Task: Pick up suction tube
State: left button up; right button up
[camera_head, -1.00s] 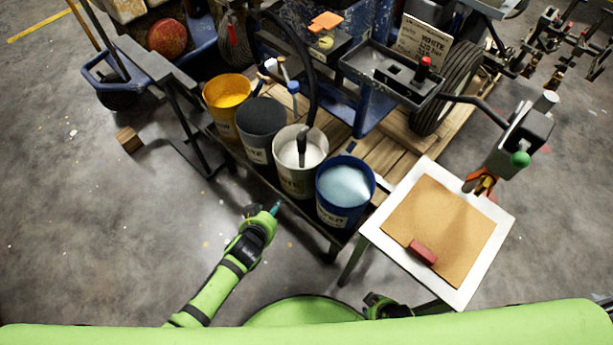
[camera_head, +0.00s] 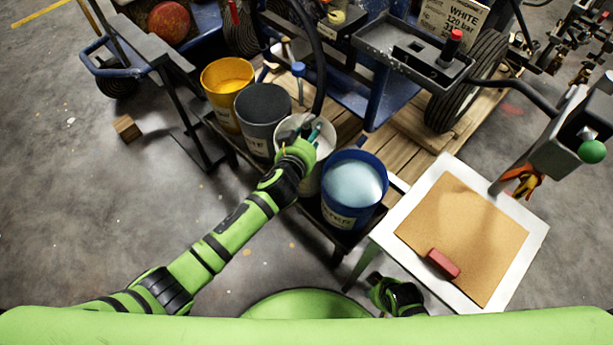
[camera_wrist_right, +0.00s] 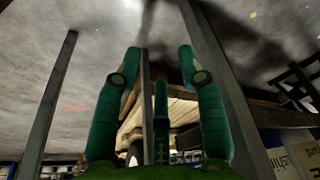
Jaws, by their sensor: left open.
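The suction tube (camera_head: 319,75) is a black hose that arches down into the white bucket (camera_head: 328,155). Its lower end is partly hidden by my left gripper. My left gripper (camera_head: 311,130) is open over the mouth of the white bucket, with its fingers close to the tube's lower part. I cannot tell whether they touch it. My right gripper (camera_wrist_right: 158,62) is open and empty in the right wrist view. In the head view the right hand is low, beside the white-framed board, and its fingers are mostly hidden.
The board (camera_head: 465,230) with a red block (camera_head: 443,263) stands at the right. Open floor lies at the left.

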pick_arm(q)
grip_shut()
jog(key=shift+r, duration=0.15)
